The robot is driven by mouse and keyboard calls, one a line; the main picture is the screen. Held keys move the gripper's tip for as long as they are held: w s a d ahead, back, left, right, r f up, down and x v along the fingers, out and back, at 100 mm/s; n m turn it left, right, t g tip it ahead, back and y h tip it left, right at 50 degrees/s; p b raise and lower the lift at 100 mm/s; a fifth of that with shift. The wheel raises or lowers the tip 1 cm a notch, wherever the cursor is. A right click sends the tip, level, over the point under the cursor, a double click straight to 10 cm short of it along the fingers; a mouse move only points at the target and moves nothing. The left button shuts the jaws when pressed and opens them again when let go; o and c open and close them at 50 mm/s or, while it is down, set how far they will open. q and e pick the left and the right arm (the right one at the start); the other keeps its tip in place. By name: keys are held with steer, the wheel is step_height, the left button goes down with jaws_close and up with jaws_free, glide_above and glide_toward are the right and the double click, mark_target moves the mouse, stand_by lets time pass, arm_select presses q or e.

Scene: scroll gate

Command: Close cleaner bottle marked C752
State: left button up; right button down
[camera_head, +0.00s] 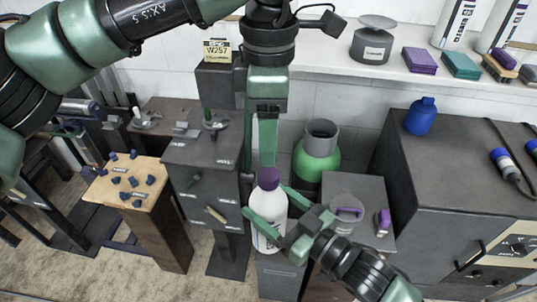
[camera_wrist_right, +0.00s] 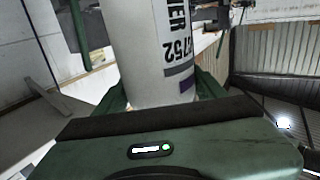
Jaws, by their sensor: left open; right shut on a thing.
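The white cleaner bottle (camera_head: 268,206) with a purple cap (camera_head: 268,178) stands upright at the centre of the head view. My right gripper (camera_head: 266,202) is shut on the bottle's body, a finger on either side. In the right wrist view the bottle (camera_wrist_right: 158,60) fills the upper middle between the fingers; its label shows "752", the character before it being hard to read. My left gripper (camera_head: 266,160) points straight down over the bottle and is open, its fingertips at the cap's top. Whether the fingers touch the cap is not clear, as one finger hides the other.
A green bottle with a grey top (camera_head: 317,155) stands behind, to the right. A wooden pedestal (camera_head: 150,205) bears several blue pieces. A blue canister (camera_head: 421,116) sits on the right cabinet.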

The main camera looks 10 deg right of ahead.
arm_select(q)
step_height(320, 180, up, 4)
steer(key=shift+f, duration=0.2)
stand_by(0.5)
